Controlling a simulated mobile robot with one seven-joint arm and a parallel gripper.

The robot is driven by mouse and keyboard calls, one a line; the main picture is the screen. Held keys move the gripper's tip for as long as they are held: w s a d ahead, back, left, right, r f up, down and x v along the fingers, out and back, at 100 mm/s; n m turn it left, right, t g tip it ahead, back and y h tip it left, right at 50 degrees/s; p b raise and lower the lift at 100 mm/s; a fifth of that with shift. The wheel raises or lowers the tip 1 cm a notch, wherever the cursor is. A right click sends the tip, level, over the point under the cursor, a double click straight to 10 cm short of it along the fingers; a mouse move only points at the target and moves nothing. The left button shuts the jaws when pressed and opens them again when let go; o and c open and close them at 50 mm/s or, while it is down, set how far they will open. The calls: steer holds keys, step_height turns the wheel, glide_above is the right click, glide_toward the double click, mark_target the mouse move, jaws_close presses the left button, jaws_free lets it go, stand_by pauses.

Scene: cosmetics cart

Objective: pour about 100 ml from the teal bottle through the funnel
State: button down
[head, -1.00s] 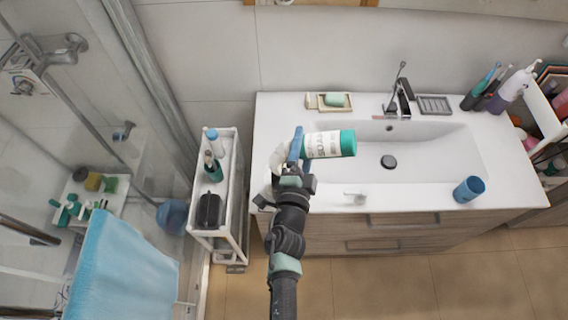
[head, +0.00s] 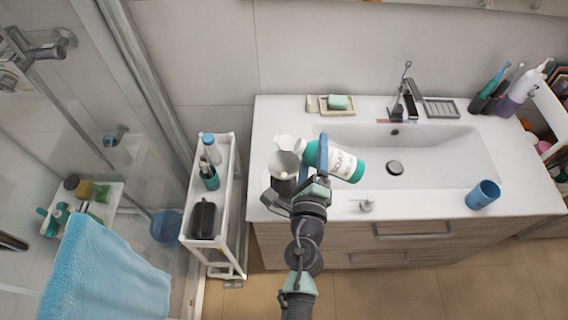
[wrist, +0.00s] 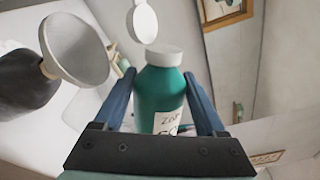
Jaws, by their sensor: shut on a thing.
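My gripper (head: 318,166) is shut on the teal bottle (head: 346,163), which has a white label and a white neck. In the head view the bottle lies strongly tilted, neck to the upper left and base to the right. In the wrist view the bottle (wrist: 160,92) sits between my blue fingers (wrist: 158,105), with a white round lid piece (wrist: 145,24) beyond its top. The pale funnel (head: 284,163) stands in a dark container (head: 284,184) left of my gripper. In the wrist view the funnel (wrist: 78,50) is left of the bottle neck, apart from it. No stream of liquid is visible.
The white sink counter (head: 264,125) holds a soap dish (head: 325,108), a faucet (head: 404,102) and a blue cup (head: 483,194). A white cart (head: 233,180) with bottles stands to the left. The basin (head: 440,160) is clear.

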mark_target(332, 168)
steer(key=shift+a+f+m+b, duration=0.1)
steer(key=shift+m+b, duration=0.2)
steer(key=shift+m, duration=0.6)
steer(key=shift+w+a+r+m+p, duration=0.1)
steer(key=shift+r+m+p, duration=0.5)
steer(key=shift+r, duration=0.1)
steer(key=f+m+b, duration=0.2)
steer(key=b, duration=0.1)
steer(key=shift+d+m, duration=0.3)
steer(key=shift+d, duration=0.1)
steer(key=m, duration=0.1)
steer(key=d+m, duration=0.1)
steer(key=shift+s+d+r+m+t, duration=0.2)
steer(key=shift+d+m+t, duration=0.05)
steer(key=shift+m+t, duration=0.05)
steer(key=d+m, duration=0.1)
steer(key=m, duration=0.1)
steer(key=d+m, duration=0.1)
steer(key=m, duration=0.1)
steer(key=shift+s+f+y+b, duration=0.15)
steer(key=shift+y+b, duration=0.15)
steer(key=shift+b, duration=0.05)
